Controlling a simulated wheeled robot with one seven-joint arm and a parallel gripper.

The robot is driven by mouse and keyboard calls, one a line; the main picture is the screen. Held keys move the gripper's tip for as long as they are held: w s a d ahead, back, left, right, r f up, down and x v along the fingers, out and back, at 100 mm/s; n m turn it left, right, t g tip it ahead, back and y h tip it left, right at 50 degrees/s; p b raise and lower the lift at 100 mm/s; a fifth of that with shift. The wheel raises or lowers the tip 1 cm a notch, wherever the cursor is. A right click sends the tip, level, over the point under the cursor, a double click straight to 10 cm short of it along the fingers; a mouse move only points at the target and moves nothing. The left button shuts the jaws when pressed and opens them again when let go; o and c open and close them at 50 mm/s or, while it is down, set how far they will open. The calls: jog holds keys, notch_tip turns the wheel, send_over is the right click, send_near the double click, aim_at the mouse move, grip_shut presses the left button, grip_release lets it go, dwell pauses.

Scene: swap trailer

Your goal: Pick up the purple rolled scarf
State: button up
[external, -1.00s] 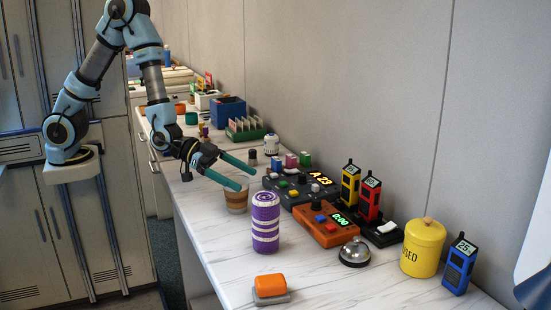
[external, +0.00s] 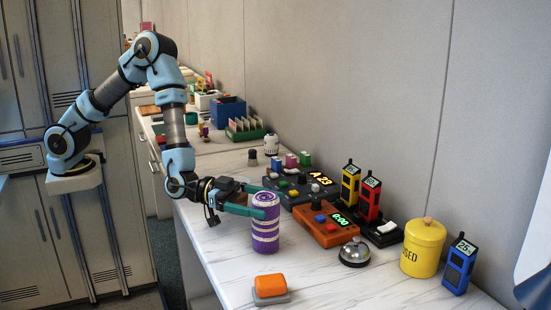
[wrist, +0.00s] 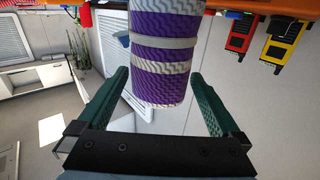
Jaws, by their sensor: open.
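The purple rolled scarf (external: 265,229), with white bands, stands upright on the white counter (external: 225,262). My gripper (external: 264,206) is at its upper part, level with the counter, with its green fingers open. In the wrist view the scarf (wrist: 163,55) shows between the two spread green fingers (wrist: 161,85), with a visible gap to each finger. The scarf looks upside down there.
An orange device (external: 325,229) and a dark control box (external: 299,189) stand right of the scarf. A bell (external: 355,253), a yellow canister (external: 423,248) and a blue radio (external: 459,264) stand further right. An orange block (external: 270,286) lies in front. Counter left of the scarf is clear.

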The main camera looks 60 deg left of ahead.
aim_at(278, 206)
jog(key=shift+p+x, duration=0.3)
jog(key=shift+x, duration=1.5)
grip_shut()
